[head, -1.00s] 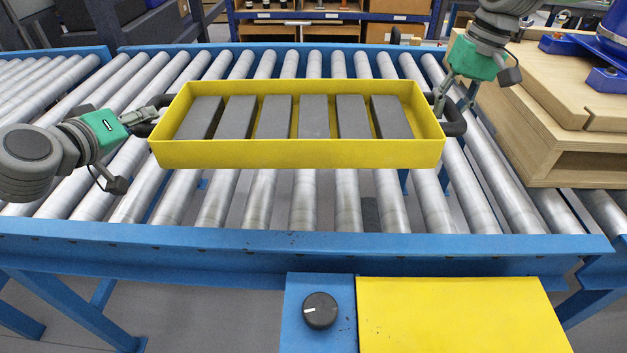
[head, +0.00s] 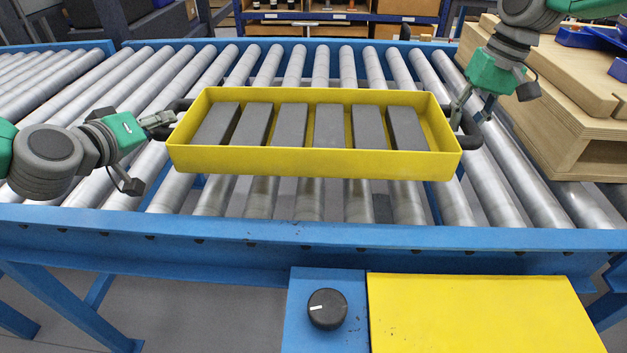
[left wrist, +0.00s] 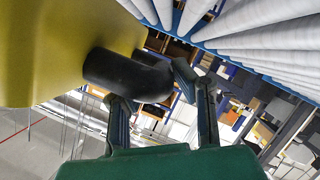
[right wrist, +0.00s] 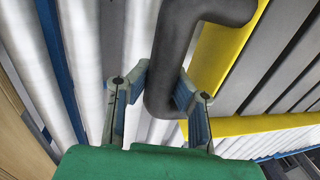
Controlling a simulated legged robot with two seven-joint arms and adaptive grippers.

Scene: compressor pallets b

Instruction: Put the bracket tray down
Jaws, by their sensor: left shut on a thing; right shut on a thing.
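The yellow bracket tray (head: 315,163) is level across the conveyor rollers in the head view, with a row of dark grey slabs (head: 330,126) inside. It has a black handle at each end. My left gripper (head: 163,121) is shut on the left handle, which also shows in the left wrist view (left wrist: 125,75). My right gripper (head: 469,107) is shut on the right handle (right wrist: 175,50), coming from above. The tray's underside is hidden in the head view, so I cannot tell whether it touches the rollers.
Grey rollers (head: 130,183) extend on both sides of the tray. The conveyor's blue front rail (head: 300,235) runs nearer me. A wooden pallet (head: 570,125) with blue parts stands close on the right. A black knob (head: 327,309) and yellow panel (head: 480,312) are in front.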

